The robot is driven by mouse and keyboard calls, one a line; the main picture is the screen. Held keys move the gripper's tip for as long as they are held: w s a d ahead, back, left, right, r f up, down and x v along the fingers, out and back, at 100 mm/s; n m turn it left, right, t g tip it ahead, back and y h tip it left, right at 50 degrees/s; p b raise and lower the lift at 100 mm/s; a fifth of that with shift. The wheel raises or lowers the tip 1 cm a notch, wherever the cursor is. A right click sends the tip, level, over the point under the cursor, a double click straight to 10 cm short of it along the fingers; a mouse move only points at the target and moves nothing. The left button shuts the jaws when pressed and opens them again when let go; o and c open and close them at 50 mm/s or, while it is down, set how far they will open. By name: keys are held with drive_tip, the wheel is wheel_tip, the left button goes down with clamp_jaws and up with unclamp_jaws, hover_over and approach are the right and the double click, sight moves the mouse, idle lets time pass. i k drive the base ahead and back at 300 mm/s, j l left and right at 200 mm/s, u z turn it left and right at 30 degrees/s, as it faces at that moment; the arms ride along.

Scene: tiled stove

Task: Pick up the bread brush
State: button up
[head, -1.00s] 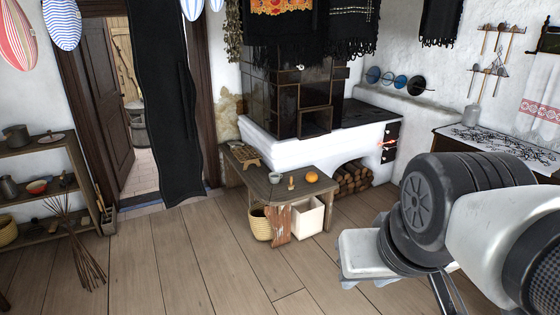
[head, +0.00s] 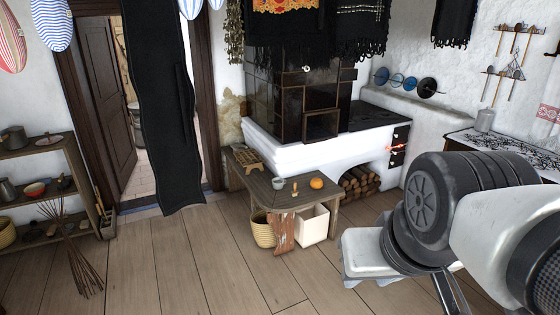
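A small brown item (head: 295,188) stands on the low wooden bench (head: 263,202), between a grey cup and an orange fruit. It may be the bread brush, but it is too small to tell for sure. My gripper (head: 366,262) is at the lower right, close to the camera and well apart from the bench. Its white body shows, but my arm and the viewing angle mostly hide the fingers, so I cannot tell whether they are open. I see nothing held in it.
The bench also holds a grey cup (head: 278,183), an orange fruit (head: 316,183) and a wooden rack (head: 247,160). A basket (head: 263,228) and white box (head: 313,226) stand under it. The white stove (head: 290,155) is behind. The floor in front (head: 190,260) is clear.

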sight(294, 194)
drive_tip(key=i+l, duration=0.15)
drive_tip(key=i, duration=0.3)
drive_tip(key=i+l+u, duration=0.1)
drive_tip(key=i, duration=0.35)
drive_tip(key=i+l, duration=0.25)
drive_tip(key=i, duration=0.25)
drive_tip(key=i+l, duration=0.2)
drive_tip(key=i, duration=0.25)
drive_tip(key=i+l+u, duration=0.1)
drive_tip(key=i, duration=0.35)
drive_tip(key=i+l, duration=0.3)
drive_tip(key=i, duration=0.15)
drive_tip(key=i+l, duration=0.1)
drive_tip(key=i, duration=0.3)
drive_tip(key=i+l, duration=0.1)
drive_tip(key=i, duration=0.3)
drive_tip(key=i+l+u, duration=0.1)
drive_tip(key=i, duration=0.35)
